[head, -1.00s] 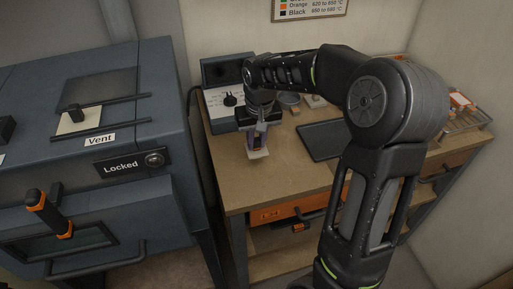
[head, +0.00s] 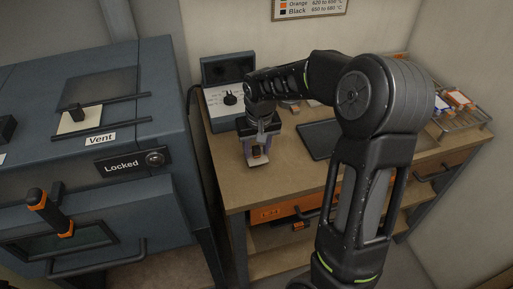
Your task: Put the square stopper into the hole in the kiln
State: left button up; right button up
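The stopper (head: 257,160) is a small piece with a pale base and a dark and orange top, standing on the wooden bench near its left end. My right gripper (head: 257,157) is over it, pointing down. Its two fingers are apart, one on each side of the stopper, with a gap showing. The blue-grey kiln (head: 160,105) fills the left side. On its top, a pale plate with a dark knob (head: 77,122) sits between two dark rails by the "Vent" label. I cannot make out an open hole. My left gripper is not in view.
A control box (head: 228,98) stands at the bench's back left. A dark flat tray (head: 318,138) lies right of my gripper. A wire rack (head: 462,118) with small items is at the far right.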

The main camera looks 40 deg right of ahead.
aim_at(258, 160)
jog(key=shift+r, duration=0.15)
notch_tip(258, 160, up, 12)
jog(key=s+b, duration=0.1)
jog(key=shift+s+a, duration=0.3)
jog(key=shift+s, duration=0.05)
dwell(0.9)
